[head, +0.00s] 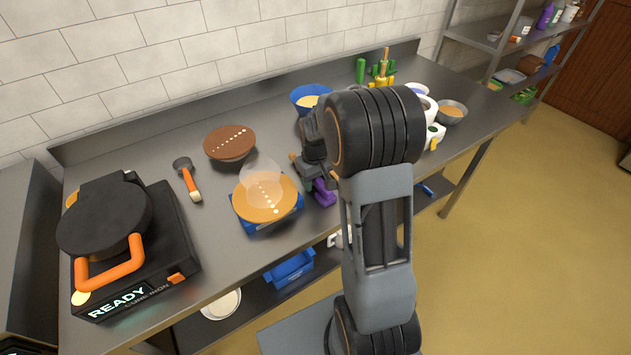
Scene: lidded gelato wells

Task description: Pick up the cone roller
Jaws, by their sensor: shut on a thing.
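My gripper (308,170) is over the middle of the counter, just right of a tan round disc, and its fingers are partly hidden by my wrist and arm. It appears shut on a small brown handle-like piece (296,159), which I take to be part of the cone roller. A pale, see-through cone shape (262,178) shows to the left, over the tan disc (247,207) with a row of pale dots. I cannot tell whether the cone joins the brown piece or touches the disc. A blue base (253,226) lies under the disc.
A black cone iron (105,215) with an orange handle stands at left, its display reading READY. Metal bowl (453,111) stands right.

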